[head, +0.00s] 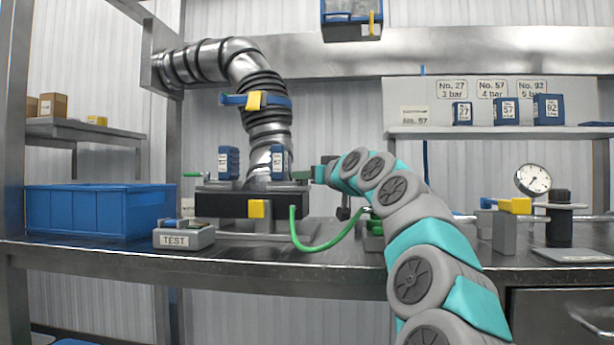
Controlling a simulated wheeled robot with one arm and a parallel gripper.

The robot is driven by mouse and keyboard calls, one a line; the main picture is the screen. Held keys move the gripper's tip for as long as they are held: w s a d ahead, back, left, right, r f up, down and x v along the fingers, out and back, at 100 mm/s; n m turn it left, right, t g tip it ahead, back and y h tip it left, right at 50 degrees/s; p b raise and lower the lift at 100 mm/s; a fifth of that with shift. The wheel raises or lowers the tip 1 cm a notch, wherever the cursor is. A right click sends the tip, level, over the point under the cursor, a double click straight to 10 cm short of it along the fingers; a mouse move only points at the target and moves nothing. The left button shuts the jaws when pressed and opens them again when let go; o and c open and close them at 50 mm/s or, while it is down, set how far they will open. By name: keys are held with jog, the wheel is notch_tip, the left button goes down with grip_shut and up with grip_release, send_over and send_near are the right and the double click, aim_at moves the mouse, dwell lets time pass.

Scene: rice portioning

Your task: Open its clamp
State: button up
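A blue band clamp with a yellow latch (256,101) sits around the ribbed dark hose (264,84) on the metal pipe. Its latch faces me; I cannot tell whether it is fastened. A second yellow latch (259,208) is on the front of the black block (222,204) under the pipe. My gripper (322,173) is at the right end of this block, below and to the right of the blue clamp and apart from it. My arm partly hides the gripper, and its fingers are too small to read.
A green hose (318,247) loops in front of the block toward my arm. A blue bin (85,212) and a grey TEST box (184,238) stand to the left. A yellow-handled fixture (505,225) and a gauge (533,180) stand right. Numbered blue boxes (506,111) line a shelf.

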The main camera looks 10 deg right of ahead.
jog(key=shift+w+a, duration=0.15)
jog(key=shift+w, duration=0.15)
jog(key=shift+c, duration=0.2)
grip_shut()
dwell(0.4)
